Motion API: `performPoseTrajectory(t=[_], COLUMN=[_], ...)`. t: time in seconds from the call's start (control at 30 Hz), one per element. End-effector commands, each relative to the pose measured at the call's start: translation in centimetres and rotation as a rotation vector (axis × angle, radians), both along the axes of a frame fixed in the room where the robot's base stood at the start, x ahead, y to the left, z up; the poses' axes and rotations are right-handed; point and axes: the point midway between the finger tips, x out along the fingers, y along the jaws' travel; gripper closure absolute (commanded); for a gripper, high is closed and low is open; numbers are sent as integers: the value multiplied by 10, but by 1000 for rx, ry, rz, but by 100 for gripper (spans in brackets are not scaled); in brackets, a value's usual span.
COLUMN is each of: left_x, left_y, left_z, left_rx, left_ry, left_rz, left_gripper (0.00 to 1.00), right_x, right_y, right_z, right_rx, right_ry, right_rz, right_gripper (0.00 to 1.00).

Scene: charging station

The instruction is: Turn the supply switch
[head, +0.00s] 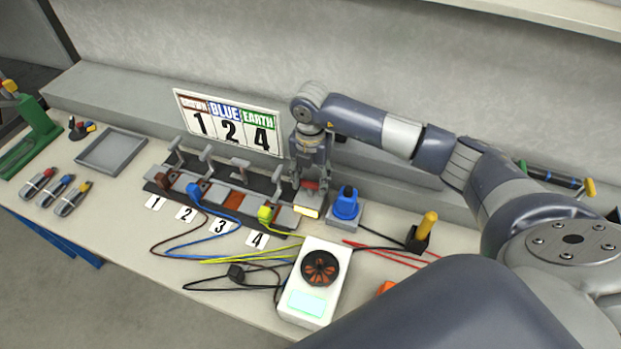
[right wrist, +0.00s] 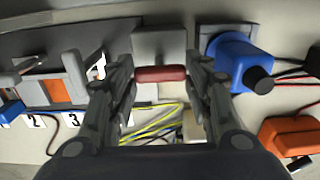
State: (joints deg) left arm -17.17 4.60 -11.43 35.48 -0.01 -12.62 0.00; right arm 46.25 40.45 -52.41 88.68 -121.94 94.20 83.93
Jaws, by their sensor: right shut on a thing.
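The supply switch has a red handle (head: 310,185) at the right end of the dark terminal strip, beside the blue plug. In the right wrist view the red handle (right wrist: 161,74) lies crosswise between my fingertips, in front of a grey block (right wrist: 160,42). My right gripper (head: 310,177) points down over the switch and is shut on the handle; it also shows in the right wrist view (right wrist: 160,76). A lit pale-yellow piece (head: 306,211) shows just below the handle. My left gripper is not in view.
The strip (head: 178,163) holds several levers and coloured wires left of the gripper. The blue plug (head: 346,203) stands close on the right. A white meter (head: 316,270) lies in front, and a sign (head: 228,121) stands behind. A grey tray (head: 111,151) is at the left.

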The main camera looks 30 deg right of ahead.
Motion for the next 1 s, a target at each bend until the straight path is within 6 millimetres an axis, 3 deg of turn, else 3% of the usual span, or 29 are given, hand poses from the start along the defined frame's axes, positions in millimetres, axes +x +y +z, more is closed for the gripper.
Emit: performPoseTrajectory(t=[0.53, 0.57, 0.63, 1.0], left_x=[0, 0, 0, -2], left_y=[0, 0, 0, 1], left_z=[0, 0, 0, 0], left_rx=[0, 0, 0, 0], left_ry=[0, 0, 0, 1], left_rz=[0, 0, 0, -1], left_gripper=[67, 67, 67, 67], right_x=[1, 1, 1, 0], right_y=[-1, 0, 0, 0], right_z=[1, 1, 1, 2], right_rx=[-1, -1, -1, 0], right_ry=[-2, -2, -2, -1], right_rz=[-27, -27, -26, -24], right_gripper=[77, 49, 33, 33])
